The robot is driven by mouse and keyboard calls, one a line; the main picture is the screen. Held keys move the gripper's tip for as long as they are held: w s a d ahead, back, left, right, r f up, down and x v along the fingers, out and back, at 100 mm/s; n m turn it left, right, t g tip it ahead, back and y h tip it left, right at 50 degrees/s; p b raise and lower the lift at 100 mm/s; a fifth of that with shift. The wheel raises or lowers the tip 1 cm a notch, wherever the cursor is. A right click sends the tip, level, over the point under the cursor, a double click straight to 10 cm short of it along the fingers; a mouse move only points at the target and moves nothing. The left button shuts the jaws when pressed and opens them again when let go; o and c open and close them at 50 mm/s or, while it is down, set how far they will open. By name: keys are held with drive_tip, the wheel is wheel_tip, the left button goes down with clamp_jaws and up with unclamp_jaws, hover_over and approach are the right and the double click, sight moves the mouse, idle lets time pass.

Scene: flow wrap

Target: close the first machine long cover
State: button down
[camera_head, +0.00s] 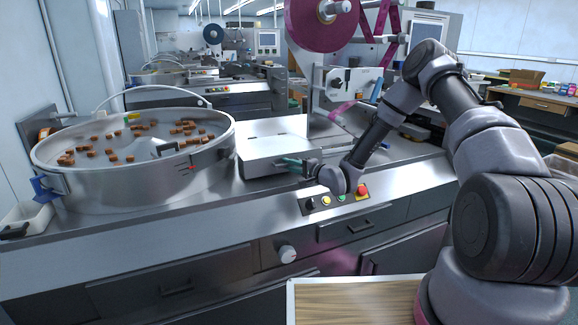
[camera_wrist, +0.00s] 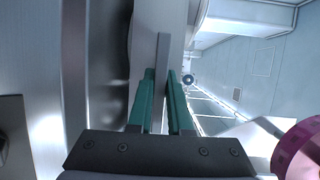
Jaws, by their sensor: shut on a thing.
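The long cover (camera_head: 265,150) of the first machine is a pale metal box-like lid on the counter, right of the round bowl. My gripper (camera_head: 288,161) reaches its front face from the right, with green fingers. In the wrist view my gripper (camera_wrist: 161,74) is shut on a narrow grey edge or handle of the cover, and the pale cover surface (camera_wrist: 146,30) runs ahead of the fingertips. The exact contact is small and partly hidden by the fingers. How far the cover stands from its closed position I cannot tell.
A large metal bowl (camera_head: 130,175) with several brown pieces stands at the left. A pink film roll (camera_head: 320,22) hangs above the machine. Control buttons (camera_head: 340,199) sit on the counter's front edge below my gripper. A wooden-topped surface (camera_head: 355,302) is in front.

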sight(283, 171)
drive_tip(key=shift+f, duration=0.1)
idle(0.5)
drive_tip(key=shift+d+f, duration=0.1)
drive_tip(key=shift+f, duration=1.65)
drive_tip(key=c, duration=0.8)
unclamp_jaws()
drive_tip(key=shift+w+f, duration=0.1)
drive_tip(key=shift+f, duration=0.05)
drive_tip(key=shift+c, duration=0.2)
drive_tip(key=v, duration=1)
drive_tip(key=shift+s+d, duration=0.25)
drive_tip(key=shift+s, duration=0.05)
